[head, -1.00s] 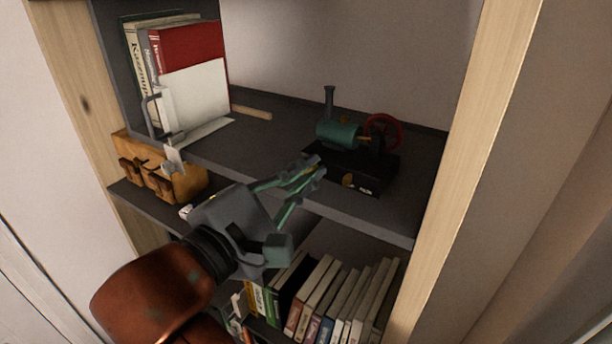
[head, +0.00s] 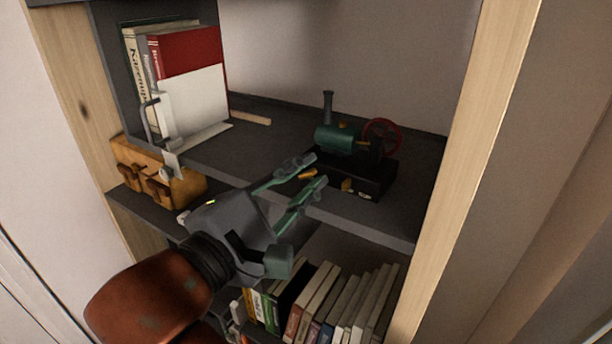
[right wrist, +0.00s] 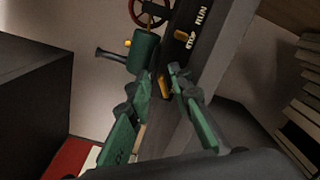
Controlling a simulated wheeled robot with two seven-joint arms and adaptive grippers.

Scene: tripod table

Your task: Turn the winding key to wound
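A toy steam engine stands on the dark shelf, with a green boiler (head: 338,139), a red flywheel (head: 383,137) and a black base (head: 365,177). A small orange piece, apparently the winding key (head: 308,175), sticks out of the left end of the base. My right gripper (head: 310,170) is open, with its green fingers on either side of the key. In the right wrist view the key (right wrist: 165,88) shows between the fingertips; I cannot tell whether they touch it. My left gripper is not in view.
Books with a metal bookend (head: 168,135) stand at the shelf's left. A wooden post (head: 470,150) bounds the right side. A wooden stick (head: 249,117) lies behind.

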